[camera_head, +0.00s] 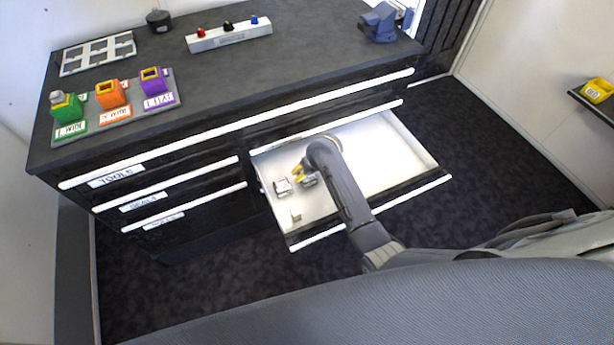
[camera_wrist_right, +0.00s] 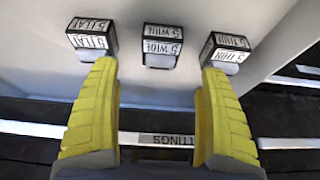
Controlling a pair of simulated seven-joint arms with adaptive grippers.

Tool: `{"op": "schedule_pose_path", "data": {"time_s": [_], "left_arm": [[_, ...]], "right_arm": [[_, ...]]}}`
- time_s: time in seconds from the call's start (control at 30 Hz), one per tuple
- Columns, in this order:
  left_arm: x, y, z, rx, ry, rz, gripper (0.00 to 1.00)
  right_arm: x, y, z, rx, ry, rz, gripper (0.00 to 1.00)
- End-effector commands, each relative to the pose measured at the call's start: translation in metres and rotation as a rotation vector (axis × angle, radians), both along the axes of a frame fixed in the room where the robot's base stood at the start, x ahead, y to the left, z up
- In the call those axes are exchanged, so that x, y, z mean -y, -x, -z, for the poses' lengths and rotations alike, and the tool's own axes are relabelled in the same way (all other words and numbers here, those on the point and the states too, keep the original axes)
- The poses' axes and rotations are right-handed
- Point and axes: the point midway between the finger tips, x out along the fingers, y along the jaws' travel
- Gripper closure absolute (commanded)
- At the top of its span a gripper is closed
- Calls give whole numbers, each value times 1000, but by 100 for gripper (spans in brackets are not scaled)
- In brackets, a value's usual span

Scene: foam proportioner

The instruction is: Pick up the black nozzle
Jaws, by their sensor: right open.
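A small black nozzle-like piece (camera_head: 228,26) stands on a light grey block (camera_head: 240,38) on the worktop, between a red piece (camera_head: 201,32) and a blue piece (camera_head: 254,20). My right gripper (camera_head: 300,170) is far from it, reaching down into the open drawer (camera_head: 385,150). Its yellow fingers are spread and empty in the right wrist view (camera_wrist_right: 160,105). Beyond the fingertips lie three dark-and-white labelled blocks: left (camera_wrist_right: 92,38), middle (camera_wrist_right: 162,45) and right (camera_wrist_right: 226,52). The middle block lies between the fingertip lines, apart from them. My left gripper is not in view.
On the worktop stand green (camera_head: 67,107), orange (camera_head: 110,94) and purple (camera_head: 154,80) holders, a white grid tray (camera_head: 98,53), a black round object (camera_head: 158,20) and a blue-grey device (camera_head: 379,22). A yellow bin (camera_head: 597,90) is at the right. Most of the drawer floor is bare.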

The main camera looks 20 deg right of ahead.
Motion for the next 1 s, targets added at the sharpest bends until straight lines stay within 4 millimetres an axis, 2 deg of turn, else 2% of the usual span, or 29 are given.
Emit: {"op": "schedule_pose_path", "data": {"time_s": [0.13, 0.37, 0.73, 1.0], "left_arm": [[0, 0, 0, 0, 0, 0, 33], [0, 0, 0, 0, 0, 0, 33], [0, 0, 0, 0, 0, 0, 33], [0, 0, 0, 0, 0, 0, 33]], "right_arm": [[-1, -5, 10, 0, 0, 0, 22], [-1, -7, 17, 0, 0, 0, 22], [-4, -22, 50, -1, 1, -1, 22], [-5, -27, 62, 0, 0, 0, 22]]}}
